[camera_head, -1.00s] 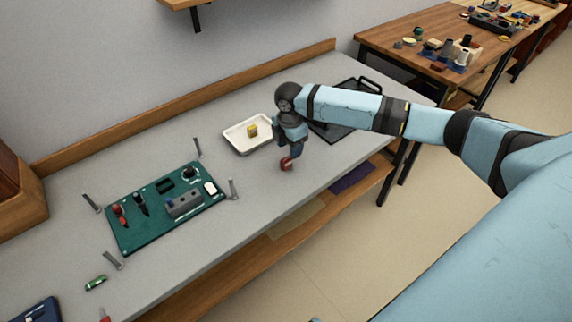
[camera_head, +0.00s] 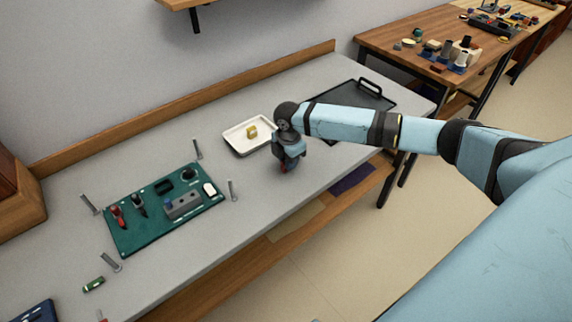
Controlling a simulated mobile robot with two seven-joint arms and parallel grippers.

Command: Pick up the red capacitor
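The red capacitor (camera_head: 284,170) stands on the grey bench near its front edge, to the right of the green board. Only a small bit of red shows, as my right gripper covers most of it. My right gripper (camera_head: 287,166) points down right over the capacitor, low above the bench. Its fingers are too small and too hidden to tell whether they are open or closed on it. My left gripper is not in view.
A white tray (camera_head: 234,145) holding a yellow block (camera_head: 251,132) lies just behind-left of my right gripper. A black tray (camera_head: 375,97) lies under the forearm. The green circuit board (camera_head: 150,230) with upright posts around it is to the left.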

